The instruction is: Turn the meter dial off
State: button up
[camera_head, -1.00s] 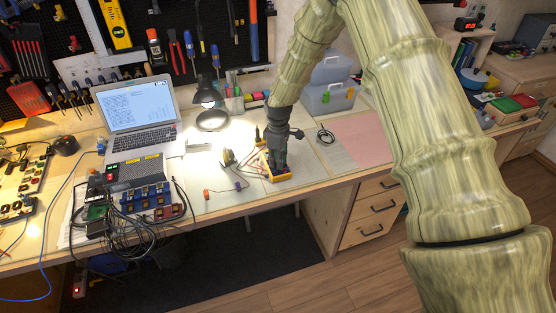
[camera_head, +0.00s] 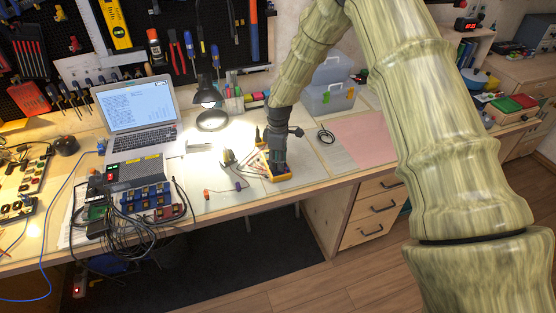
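The yellow meter (camera_head: 267,177) lies on the workbench near its front edge, below the lamp. My gripper (camera_head: 277,166) points down over the meter's right part and seems to touch it or hover just above it. The gripper hides the dial and much of the meter's face. Its fingertips are too small and dark to tell whether they are open or shut.
A laptop (camera_head: 136,112) and a lit desk lamp (camera_head: 208,100) stand behind to the left. Cables and blue circuit modules (camera_head: 146,200) crowd the left. The pink mat (camera_head: 365,140) to the right is clear.

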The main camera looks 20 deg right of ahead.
dwell(0.3)
notch_tip(320, 180, up, 12)
jog(key=shift+w, duration=0.15)
dwell(0.4)
jog(key=shift+f, duration=0.1)
dwell(0.4)
